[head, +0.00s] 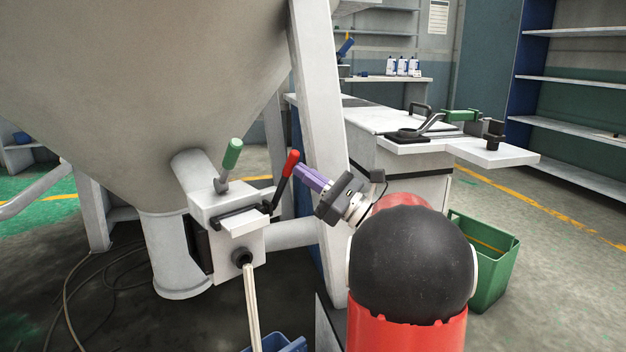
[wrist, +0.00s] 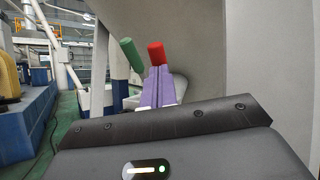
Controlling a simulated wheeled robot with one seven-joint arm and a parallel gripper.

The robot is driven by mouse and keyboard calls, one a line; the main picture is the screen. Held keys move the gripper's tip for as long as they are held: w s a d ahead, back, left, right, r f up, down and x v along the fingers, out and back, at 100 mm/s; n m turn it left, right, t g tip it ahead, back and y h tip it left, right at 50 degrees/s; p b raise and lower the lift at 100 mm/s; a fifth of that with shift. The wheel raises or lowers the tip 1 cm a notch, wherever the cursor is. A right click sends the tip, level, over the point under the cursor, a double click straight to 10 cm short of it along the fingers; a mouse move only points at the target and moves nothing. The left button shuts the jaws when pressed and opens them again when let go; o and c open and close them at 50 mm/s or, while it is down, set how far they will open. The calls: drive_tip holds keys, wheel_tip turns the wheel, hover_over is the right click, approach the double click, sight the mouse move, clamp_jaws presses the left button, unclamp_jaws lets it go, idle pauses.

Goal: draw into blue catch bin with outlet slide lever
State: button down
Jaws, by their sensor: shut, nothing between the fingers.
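A white outlet box (head: 238,222) sits on the pipe under the large grey hopper (head: 150,80). It carries a green-handled lever (head: 232,153) and a red-handled lever (head: 290,163); which one is the slide lever I cannot tell. Both handles show in the wrist view, green (wrist: 131,54) to the left of red (wrist: 156,53). My gripper (head: 300,172), with purple fingers, is shut and empty. Its tips are close to the red handle; contact is unclear. A pale strand (head: 252,305) runs from the outlet's dark opening down to the blue catch bin (head: 290,346), mostly cut off by the frame.
A slanted white post (head: 318,100) stands just behind my gripper. A white bench with a green-handled tool (head: 461,116) is at the back right. A green bin (head: 491,262) stands on the floor to the right. Cables lie on the floor at left.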

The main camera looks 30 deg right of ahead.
sight(297, 154)
drive_tip(key=shift+r, duration=0.1)
drive_tip(key=w+r+h+p, duration=0.1)
drive_tip(key=p, duration=0.2)
drive_tip(key=w+r+m+g+p, duration=0.1)
drive_tip(key=p, duration=0.2)
drive_tip(key=w+r+m+h+p, duration=0.1)
drive_tip(key=p, duration=0.2)
drive_tip(key=shift+a+r+g+h, duration=0.2)
drive_tip(key=shift+a+g+h, duration=0.1)
drive_tip(key=shift+g, duration=0.1)
drive_tip(key=shift+w+a+r+m+g+h+p, duration=0.15)
drive_tip(key=shift+w+m+g+h+p, duration=0.2)
drive_tip(key=shift+w+p, duration=0.7)
drive_tip(key=shift+w+a+r+m+g+h+p, duration=0.15)
drive_tip(key=shift+w+g+p, duration=0.3)
drive_tip(key=shift+w+p, duration=0.55)
drive_tip(key=shift+s, duration=0.15)
